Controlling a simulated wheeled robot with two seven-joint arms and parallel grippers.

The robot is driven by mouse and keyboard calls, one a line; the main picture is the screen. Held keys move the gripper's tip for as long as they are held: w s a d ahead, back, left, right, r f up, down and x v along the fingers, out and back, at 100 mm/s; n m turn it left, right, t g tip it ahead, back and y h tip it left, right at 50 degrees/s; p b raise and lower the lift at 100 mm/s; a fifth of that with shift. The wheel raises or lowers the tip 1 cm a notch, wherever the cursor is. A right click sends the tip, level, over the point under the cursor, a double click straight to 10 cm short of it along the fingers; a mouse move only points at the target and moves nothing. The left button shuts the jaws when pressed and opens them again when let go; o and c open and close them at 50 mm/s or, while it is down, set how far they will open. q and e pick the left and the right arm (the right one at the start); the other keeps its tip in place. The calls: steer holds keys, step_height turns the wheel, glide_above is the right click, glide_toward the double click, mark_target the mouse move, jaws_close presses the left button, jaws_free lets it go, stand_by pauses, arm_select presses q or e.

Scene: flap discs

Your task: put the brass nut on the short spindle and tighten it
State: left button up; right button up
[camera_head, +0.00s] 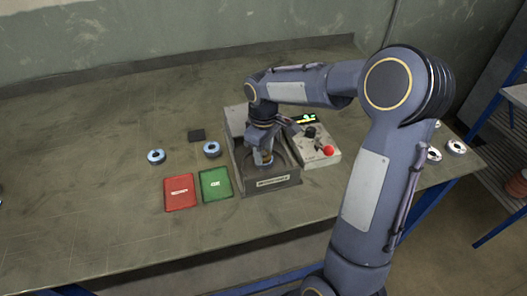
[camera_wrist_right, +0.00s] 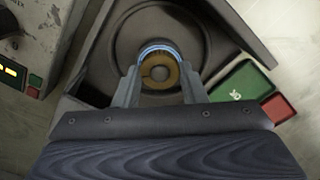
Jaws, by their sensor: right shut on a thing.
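In the head view my right gripper (camera_head: 263,160) points down into the grey open-topped housing (camera_head: 271,182) and is shut on the nut. The short spindle cannot be told apart with certainty; whether the nut sits on it or is just above it is unclear. My left gripper is not in view.
A control box (camera_head: 318,158) with a red knob (camera_head: 328,151) stands right of the housing. A green tray (camera_head: 215,184) and red tray (camera_head: 180,193) lie to its left. The table's left is mostly clear.

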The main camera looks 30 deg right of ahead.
steer(key=m, duration=0.3)
steer(key=shift+f, duration=0.1)
steer(key=m, duration=0.3)
steer(key=o, duration=1.1)
step_height(320, 180, up, 7)
steer(key=p, duration=0.5)
steer(key=shift+p, duration=0.3)
